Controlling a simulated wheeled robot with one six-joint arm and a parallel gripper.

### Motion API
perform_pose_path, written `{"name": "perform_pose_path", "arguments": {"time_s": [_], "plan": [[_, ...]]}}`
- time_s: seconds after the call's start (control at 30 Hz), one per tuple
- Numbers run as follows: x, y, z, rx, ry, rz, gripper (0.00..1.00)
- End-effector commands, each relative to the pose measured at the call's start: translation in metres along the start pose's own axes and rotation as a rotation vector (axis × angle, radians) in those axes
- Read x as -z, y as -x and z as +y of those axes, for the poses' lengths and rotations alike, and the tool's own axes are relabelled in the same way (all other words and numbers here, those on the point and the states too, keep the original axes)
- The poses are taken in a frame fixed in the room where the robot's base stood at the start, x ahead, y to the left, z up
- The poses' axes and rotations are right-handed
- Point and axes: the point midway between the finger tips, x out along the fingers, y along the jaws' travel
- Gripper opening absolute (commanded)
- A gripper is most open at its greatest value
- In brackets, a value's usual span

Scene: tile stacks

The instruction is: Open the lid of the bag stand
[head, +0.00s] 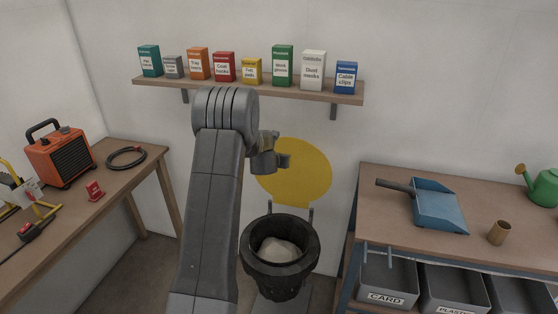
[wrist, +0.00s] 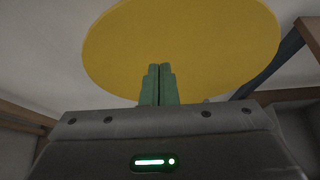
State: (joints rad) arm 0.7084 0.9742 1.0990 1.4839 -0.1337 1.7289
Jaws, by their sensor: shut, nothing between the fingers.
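The bag stand (head: 247,262) is a dark round holder with a pale bag (head: 280,247) inside its ring, below and right of my arm in the head view. Its yellow round lid (head: 305,172) stands raised, upright behind the ring against the wall side. In the wrist view the lid (wrist: 215,45) fills the upper middle. My gripper (wrist: 158,72) is shut and empty, its green fingertips together in front of the lid's lower part. I cannot tell whether they touch it. In the head view my arm hides the fingertips.
A shelf (head: 350,99) with several small boxes runs above. A left bench (head: 125,173) holds an orange heater (head: 60,155) and a coiled hose (head: 126,158). A right bench (head: 385,225) holds a blue dustpan (head: 438,208), with grey bins (head: 388,285) below. The floor between the benches is partly open.

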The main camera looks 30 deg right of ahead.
Motion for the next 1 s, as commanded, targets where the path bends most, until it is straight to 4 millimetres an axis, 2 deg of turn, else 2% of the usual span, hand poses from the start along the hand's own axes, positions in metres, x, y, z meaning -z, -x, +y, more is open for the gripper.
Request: {"name": "perform_pose_path", "arguments": {"time_s": [0.03,0.4,0.6,1.0], "plan": [[-0.018,0.012,0.0,0.0,-0.002,-0.005,0.0],[-0.065,0.058,0.0,0.0,-0.001,-0.002,0.0],[-0.073,0.068,0.0,0.0,-0.001,-0.001,0.0],[-0.071,0.067,0.0,0.0,0.0,-0.001,0.0]]}}
